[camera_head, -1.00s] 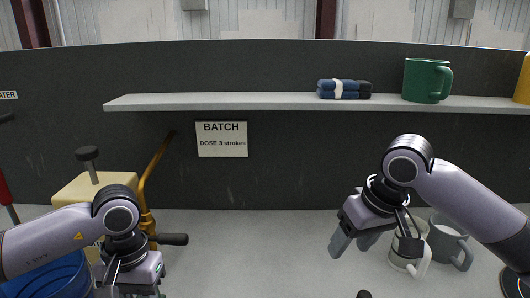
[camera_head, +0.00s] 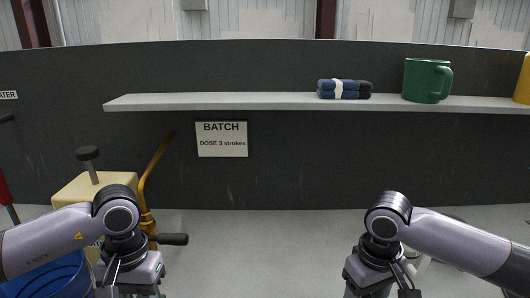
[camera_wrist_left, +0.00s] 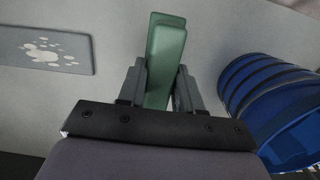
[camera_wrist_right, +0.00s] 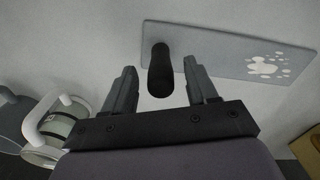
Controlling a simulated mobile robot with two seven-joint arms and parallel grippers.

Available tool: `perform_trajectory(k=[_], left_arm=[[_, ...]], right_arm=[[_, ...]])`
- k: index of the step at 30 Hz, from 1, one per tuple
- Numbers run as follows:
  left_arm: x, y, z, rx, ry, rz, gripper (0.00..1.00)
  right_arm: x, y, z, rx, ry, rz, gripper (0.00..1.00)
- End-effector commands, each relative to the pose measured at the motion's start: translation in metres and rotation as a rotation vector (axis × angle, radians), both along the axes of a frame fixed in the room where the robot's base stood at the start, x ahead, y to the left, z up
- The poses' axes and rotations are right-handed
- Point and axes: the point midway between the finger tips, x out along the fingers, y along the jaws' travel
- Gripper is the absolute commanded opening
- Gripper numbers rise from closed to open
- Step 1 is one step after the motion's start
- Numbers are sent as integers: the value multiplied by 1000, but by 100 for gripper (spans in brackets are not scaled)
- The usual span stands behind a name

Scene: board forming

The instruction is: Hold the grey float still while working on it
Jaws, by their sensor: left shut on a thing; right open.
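A flat grey plate with white blotches (camera_wrist_right: 262,50) lies on the pale table in the right wrist view; it may be the grey float. It also shows at left in the left wrist view (camera_wrist_left: 45,50). A dark rounded handle (camera_wrist_right: 160,72) stands up at the plate's near edge; I cannot tell if it is joined to it. My right gripper (camera_wrist_right: 158,78) is open, with a finger on each side of the handle and gaps between. My left gripper (camera_wrist_left: 160,80) is shut on a green bar (camera_wrist_left: 167,50). Both fingertips are out of the head view.
A blue ribbed tub (camera_wrist_left: 262,95) stands close beside the left gripper. White-handled mugs (camera_wrist_right: 48,140) stand left in the right wrist view. A shelf (camera_head: 230,102) with a green mug (camera_head: 424,80) and folded blue cloth (camera_head: 338,89) runs along the back. The middle table is clear.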

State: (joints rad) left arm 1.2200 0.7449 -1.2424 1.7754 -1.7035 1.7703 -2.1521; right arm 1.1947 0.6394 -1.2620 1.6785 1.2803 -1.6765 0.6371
Motion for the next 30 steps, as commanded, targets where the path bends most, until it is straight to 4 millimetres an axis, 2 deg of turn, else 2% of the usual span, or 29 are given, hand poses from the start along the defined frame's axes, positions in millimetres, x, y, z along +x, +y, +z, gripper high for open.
perform_trajectory(k=[3, 9, 22, 27, 30], left_arm=[[0, 0, 0, 0, -1, 0, 10], [0, 0, 0, 0, -1, 0, 10], [0, 0, 0, 0, -1, 0, 10], [0, 0, 0, 0, -1, 0, 10], [0, 0, 0, 0, -1, 0, 10]], right_arm=[[-1, -1, -17, -1, 4, -1, 58], [0, 0, -35, 0, 1, -1, 58], [0, 0, -42, 0, 0, 0, 58], [0, 0, -42, 0, 0, 0, 2], [0, 0, -42, 0, 0, 0, 0]])
